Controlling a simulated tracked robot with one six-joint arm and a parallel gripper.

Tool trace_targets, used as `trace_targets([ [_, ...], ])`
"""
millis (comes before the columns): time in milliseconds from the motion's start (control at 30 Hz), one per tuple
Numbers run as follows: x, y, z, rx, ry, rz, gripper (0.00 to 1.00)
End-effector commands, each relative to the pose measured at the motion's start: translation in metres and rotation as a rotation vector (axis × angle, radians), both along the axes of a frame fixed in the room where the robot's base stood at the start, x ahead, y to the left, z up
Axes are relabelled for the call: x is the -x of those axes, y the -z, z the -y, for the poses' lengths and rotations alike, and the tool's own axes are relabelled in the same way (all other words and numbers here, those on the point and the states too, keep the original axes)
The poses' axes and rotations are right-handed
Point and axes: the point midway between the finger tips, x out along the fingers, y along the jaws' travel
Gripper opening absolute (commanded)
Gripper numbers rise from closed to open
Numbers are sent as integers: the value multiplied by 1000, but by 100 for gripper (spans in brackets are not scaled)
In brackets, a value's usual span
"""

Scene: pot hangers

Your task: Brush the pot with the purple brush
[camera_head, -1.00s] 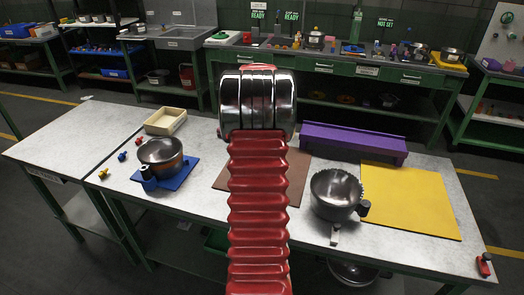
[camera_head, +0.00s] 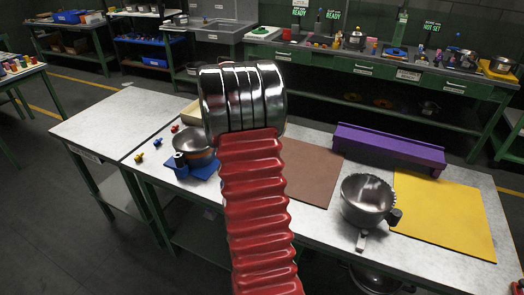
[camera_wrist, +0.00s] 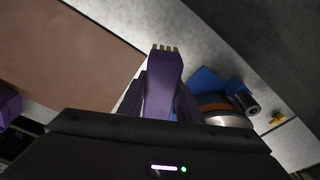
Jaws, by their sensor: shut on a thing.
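The purple brush (camera_wrist: 165,68) is in my gripper (camera_wrist: 162,98) in the wrist view. My gripper is shut on it, and its pale bristle tips point away from me. A steel pot with a copper band (camera_head: 194,146) stands on a blue mat (camera_head: 207,170) left of my arm; in the wrist view it (camera_wrist: 222,112) is right of the brush, apart from it in the picture. A second steel pot with a jagged rim (camera_head: 366,199) stands between the brown and yellow mats. My arm hides the gripper and brush in the head view.
A brown mat (camera_head: 308,172), a yellow mat (camera_head: 445,220) and a long purple block (camera_head: 390,148) lie on the table. Small coloured pieces (camera_head: 156,143) lie left of the banded pot. A cream tray (camera_head: 190,113) is partly hidden. The table's left end (camera_head: 110,115) is clear.

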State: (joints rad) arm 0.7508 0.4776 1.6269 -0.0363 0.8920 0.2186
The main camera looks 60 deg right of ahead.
Motion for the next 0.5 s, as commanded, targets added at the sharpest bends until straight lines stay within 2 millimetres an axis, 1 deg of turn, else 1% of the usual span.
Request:
trace_targets([
  [33,-14,1,-20,0,-49,0,2],
  [167,-42,3,-67,0,-158,1,2],
  [200,-50,3,-82,0,-192,1,2],
  [367,-76,6,-144,0,-329,1,2],
  [400,-81,7,-160,-1,-363,1,2],
  [467,-88,8,-184,0,-414,1,2],
  [500,-92,9,-200,-1,-449,0,2],
])
